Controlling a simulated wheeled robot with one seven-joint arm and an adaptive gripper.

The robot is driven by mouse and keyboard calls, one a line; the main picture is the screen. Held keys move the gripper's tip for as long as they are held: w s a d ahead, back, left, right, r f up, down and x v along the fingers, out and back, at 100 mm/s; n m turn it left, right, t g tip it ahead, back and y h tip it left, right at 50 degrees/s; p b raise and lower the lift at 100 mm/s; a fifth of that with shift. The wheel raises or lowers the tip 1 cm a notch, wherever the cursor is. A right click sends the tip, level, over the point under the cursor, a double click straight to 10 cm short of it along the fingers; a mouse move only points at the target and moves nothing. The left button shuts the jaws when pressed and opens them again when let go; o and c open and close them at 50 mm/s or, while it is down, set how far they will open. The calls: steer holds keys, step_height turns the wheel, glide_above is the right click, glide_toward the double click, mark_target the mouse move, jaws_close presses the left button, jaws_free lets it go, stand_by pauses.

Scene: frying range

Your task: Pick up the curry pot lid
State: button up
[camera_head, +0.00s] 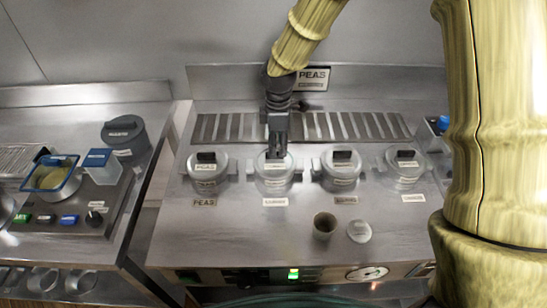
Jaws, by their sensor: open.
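Several lidded steel pots stand in a row on the steel counter. The second from the left, with a label that seems to read curry, is the curry pot (275,186). Its pale round lid (264,163) sits on top. My gripper (277,152) points down over this lid, its fingers at the lid's middle, where a handle would be. The fingers cover that part, so I cannot tell whether they touch it. The gripper is open.
The peas pot (206,178) stands close on the left, and another lidded pot (341,178) close on the right. A small open cup (324,226) and a round white lid (359,231) are in front. A slotted grille lies behind the pots.

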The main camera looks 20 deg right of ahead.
mark_target(275, 160)
steer(key=shift+s+f, duration=0.3)
steer(key=shift+s, duration=0.2)
steer(key=shift+s+f, duration=0.25)
steer(key=shift+s, duration=0.2)
steer(key=shift+w+f, duration=0.6)
steer(key=shift+f, duration=0.05)
steer(key=shift+s+r, duration=0.1)
steer(key=shift+s, duration=0.05)
steer(key=shift+s+r, duration=0.15)
steer(key=shift+s, duration=0.05)
steer(key=c, duration=0.3)
steer(key=shift+w, duration=0.1)
jaws_close()
